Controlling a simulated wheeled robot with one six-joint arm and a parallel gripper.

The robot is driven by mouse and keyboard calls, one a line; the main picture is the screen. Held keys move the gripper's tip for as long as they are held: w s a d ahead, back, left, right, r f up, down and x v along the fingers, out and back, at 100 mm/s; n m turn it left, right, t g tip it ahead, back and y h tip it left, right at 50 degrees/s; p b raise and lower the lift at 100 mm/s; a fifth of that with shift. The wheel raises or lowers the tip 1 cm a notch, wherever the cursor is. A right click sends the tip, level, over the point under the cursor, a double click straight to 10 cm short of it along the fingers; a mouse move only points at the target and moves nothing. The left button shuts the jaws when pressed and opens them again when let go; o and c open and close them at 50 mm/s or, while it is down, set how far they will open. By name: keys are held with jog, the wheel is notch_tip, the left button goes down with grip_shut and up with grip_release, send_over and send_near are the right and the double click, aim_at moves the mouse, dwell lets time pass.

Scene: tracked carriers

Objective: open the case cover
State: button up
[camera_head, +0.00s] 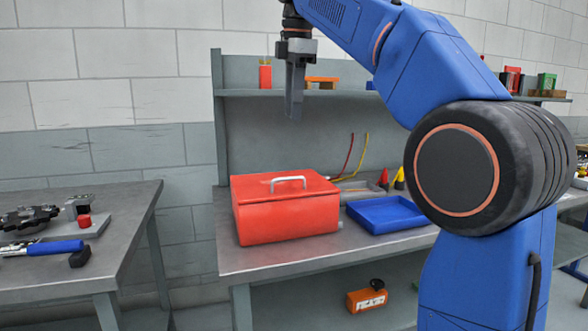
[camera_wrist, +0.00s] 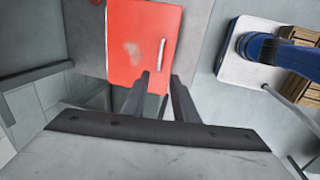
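The red case (camera_head: 285,222) stands on the grey workbench with its cover (camera_head: 255,187) shut. A pale metal handle (camera_head: 288,182) arches over the top of the cover. In the wrist view the red cover (camera_wrist: 135,45) fills the upper middle, and the handle (camera_wrist: 162,52) lies near its right edge. My gripper (camera_head: 293,115) hangs fingers down, well above the case and clear of it. In the wrist view its two fingers (camera_wrist: 160,76) are apart with nothing between them.
A blue tray (camera_head: 388,214) lies on the workbench just right of the case. A shelf (camera_head: 240,93) runs behind, with small items on it. Another table (camera_head: 120,225) with tools stands at the left. My blue arm fills the right side.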

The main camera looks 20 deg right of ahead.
send_over(289, 191)
jog(key=f, duration=1.6)
jog(key=shift+s+f, duration=0.2)
grip_shut()
dwell(0.7)
